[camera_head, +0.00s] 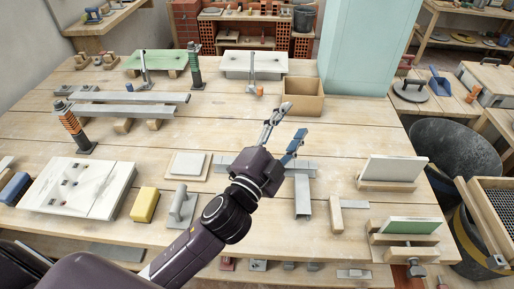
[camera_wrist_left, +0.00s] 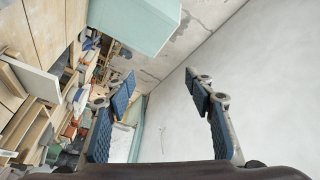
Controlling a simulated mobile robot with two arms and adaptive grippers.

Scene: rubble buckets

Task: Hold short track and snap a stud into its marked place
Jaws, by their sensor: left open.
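A grey metal channel (camera_head: 303,202) lies at the middle right of the workbench. It meets a shorter crosswise grey channel (camera_head: 300,164) in a T; the crosswise piece is partly hidden behind my left gripper, and I cannot tell whether they are joined. Longer grey metal channels (camera_head: 128,97) rest on wooden blocks at the back left. I cannot make out a place mark. My left gripper (camera_head: 291,121) is raised over the bench beside the T, open and empty. My right gripper is not in view.
A cardboard box (camera_head: 303,98) stands behind the gripper, near a pale teal column (camera_head: 372,45). A white board (camera_head: 77,187) and yellow sponge (camera_head: 145,205) lie at left. A dark bucket (camera_head: 455,145) stands beyond the right edge.

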